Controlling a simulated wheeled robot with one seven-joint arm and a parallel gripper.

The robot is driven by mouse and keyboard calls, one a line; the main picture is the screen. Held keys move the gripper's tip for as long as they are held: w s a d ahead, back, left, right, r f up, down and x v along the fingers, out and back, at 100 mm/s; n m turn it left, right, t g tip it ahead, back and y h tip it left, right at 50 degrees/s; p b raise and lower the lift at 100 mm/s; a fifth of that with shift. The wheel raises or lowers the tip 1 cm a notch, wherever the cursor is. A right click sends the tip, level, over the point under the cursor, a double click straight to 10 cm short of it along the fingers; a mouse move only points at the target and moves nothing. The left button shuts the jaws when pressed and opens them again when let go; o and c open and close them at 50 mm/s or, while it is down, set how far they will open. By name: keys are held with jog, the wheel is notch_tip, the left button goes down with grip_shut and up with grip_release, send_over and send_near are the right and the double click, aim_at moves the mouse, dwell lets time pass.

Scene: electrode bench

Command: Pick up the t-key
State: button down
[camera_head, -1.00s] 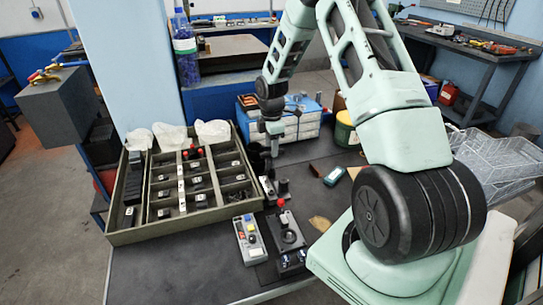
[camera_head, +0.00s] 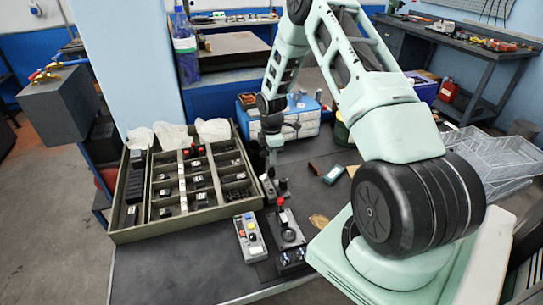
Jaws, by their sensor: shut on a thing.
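My gripper (camera_head: 269,172) points down over the bench, right of the large tray. It is small and dark in this view. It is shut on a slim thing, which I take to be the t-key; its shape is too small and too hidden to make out. A small dark stand with short posts (camera_head: 283,184) is right beside the gripper. I cannot tell whether the held thing still touches it.
The compartment tray (camera_head: 160,231) with several dark parts fills the bench's left. A button box (camera_head: 250,239) and a joystick unit with a red knob (camera_head: 281,202) stand in front of the gripper. The front left bench is clear.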

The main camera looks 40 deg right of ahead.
notch_tip(320, 180, up, 10)
jog(key=shift+b, duration=0.9)
